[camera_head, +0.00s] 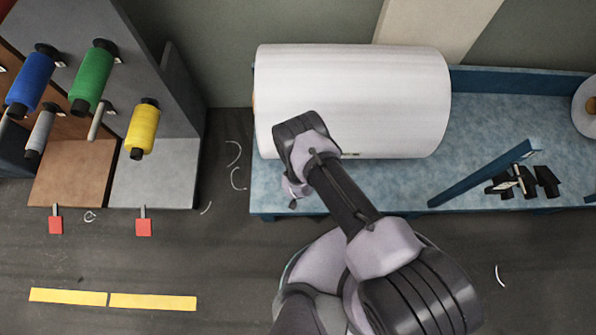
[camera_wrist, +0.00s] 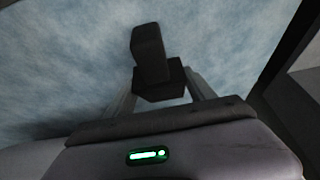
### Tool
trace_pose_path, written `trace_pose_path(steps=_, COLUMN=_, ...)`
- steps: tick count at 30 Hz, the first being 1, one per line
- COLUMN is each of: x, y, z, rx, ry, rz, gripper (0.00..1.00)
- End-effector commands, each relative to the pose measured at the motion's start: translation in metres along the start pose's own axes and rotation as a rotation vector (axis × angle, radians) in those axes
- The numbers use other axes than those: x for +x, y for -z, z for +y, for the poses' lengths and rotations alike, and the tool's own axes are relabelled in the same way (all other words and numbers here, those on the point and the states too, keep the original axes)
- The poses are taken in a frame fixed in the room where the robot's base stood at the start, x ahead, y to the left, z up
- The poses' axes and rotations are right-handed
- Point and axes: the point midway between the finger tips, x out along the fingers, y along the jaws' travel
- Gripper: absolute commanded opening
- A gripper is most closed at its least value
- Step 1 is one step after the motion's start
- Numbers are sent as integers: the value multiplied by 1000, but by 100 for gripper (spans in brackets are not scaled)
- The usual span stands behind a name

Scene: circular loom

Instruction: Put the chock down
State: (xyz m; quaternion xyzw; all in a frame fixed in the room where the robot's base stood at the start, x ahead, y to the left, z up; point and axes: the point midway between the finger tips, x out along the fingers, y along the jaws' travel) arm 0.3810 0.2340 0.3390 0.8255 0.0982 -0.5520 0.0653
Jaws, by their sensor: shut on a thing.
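In the wrist view, my gripper (camera_wrist: 161,92) is shut on a black chock (camera_wrist: 149,52). The chock is a dark block with a taller part pointing away from the palm. Behind it is the mottled blue table top (camera_head: 480,115). I cannot tell whether the chock touches that surface or hangs above it. In the head view, my arm hides most of the gripper and the held chock, near the table's front left and in front of the big white roll (camera_head: 350,90).
Several black chocks (camera_head: 528,183) sit on the table's right, beside a raised blue bar (camera_head: 480,176). Another roll (camera_head: 588,105) shows at the right edge. Left stands a rack with blue, green (camera_head: 93,77) and yellow spools (camera_head: 143,130).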

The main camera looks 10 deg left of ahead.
Motion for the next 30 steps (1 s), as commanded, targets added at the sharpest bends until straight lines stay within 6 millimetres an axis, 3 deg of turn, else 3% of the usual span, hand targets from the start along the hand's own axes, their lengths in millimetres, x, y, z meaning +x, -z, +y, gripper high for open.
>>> trace_pose_path(steps=1, x=1, y=-1, z=0, rx=0, ry=0, rz=0, gripper=4)
trace_pose_path(steps=2, x=1, y=-1, z=0, rx=0, ry=0, rz=-1, gripper=69)
trace_pose_path(steps=4, x=1, y=-1, z=0, rx=0, ry=0, rz=-1, gripper=83)
trace_pose_path(steps=14, x=-1, y=0, z=0, rx=0, ry=0, rz=0, gripper=85)
trace_pose_path(steps=17, x=-20, y=2, z=0, rx=-1, ry=-1, rz=-1, gripper=85)
trace_pose_path(steps=24, x=-91, y=4, z=0, rx=-2, ry=-1, rz=-1, gripper=85)
trace_pose_path(steps=30, x=-120, y=2, z=0, rx=0, ry=-1, rz=0, gripper=85)
